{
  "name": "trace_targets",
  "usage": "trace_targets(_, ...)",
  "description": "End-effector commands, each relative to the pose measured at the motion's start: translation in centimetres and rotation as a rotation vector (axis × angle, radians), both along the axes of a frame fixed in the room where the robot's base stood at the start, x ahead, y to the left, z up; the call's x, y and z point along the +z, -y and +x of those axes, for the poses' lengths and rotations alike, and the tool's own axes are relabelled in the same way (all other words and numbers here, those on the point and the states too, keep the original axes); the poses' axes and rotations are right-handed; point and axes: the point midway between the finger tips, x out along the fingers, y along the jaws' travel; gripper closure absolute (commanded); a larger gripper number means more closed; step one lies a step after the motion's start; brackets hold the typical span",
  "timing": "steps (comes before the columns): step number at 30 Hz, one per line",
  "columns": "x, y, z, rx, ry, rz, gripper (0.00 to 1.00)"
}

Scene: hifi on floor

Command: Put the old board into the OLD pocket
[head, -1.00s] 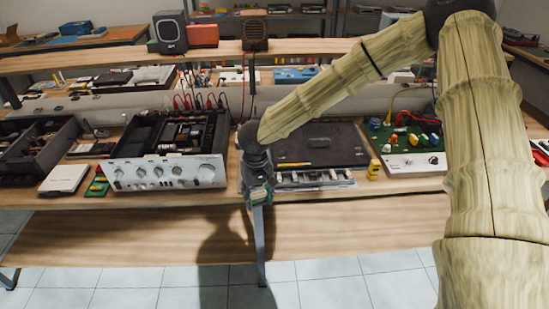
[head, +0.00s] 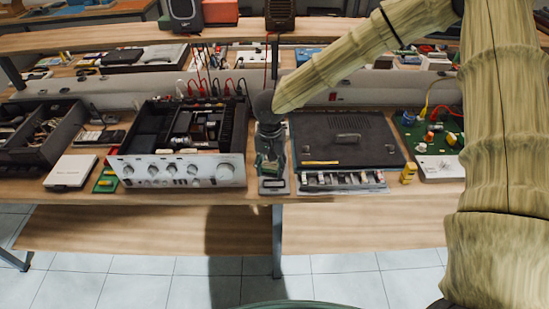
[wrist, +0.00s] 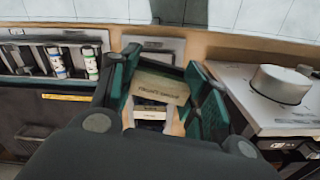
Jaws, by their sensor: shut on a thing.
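My gripper (head: 268,168) points down at the front of the bench, between the silver-fronted amplifier and the dark flat unit. In the wrist view its teal fingers (wrist: 160,95) are closed on a small tan piece with dark print (wrist: 160,87), which I take to be the old board. The print is upside down and too small to read. A shallow grey tray (head: 273,188) lies just below and in front of my gripper. It also shows beyond the fingertips in the wrist view (wrist: 174,43). I cannot read which pocket is OLD, nor tell whether the board touches the tray.
The amplifier (head: 176,170) stands close on the left, the dark unit (head: 343,140) close on the right. A white box (head: 71,171) and a small green board (head: 105,181) lie farther left. A yellow piece (head: 408,174) stands right. The bench edge is near.

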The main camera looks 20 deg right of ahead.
Motion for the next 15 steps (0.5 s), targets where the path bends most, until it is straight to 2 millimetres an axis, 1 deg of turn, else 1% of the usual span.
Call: trace_targets(15, 0.42, 0.4, 0.04, -0.818, -0.007, -0.002, 0.79)
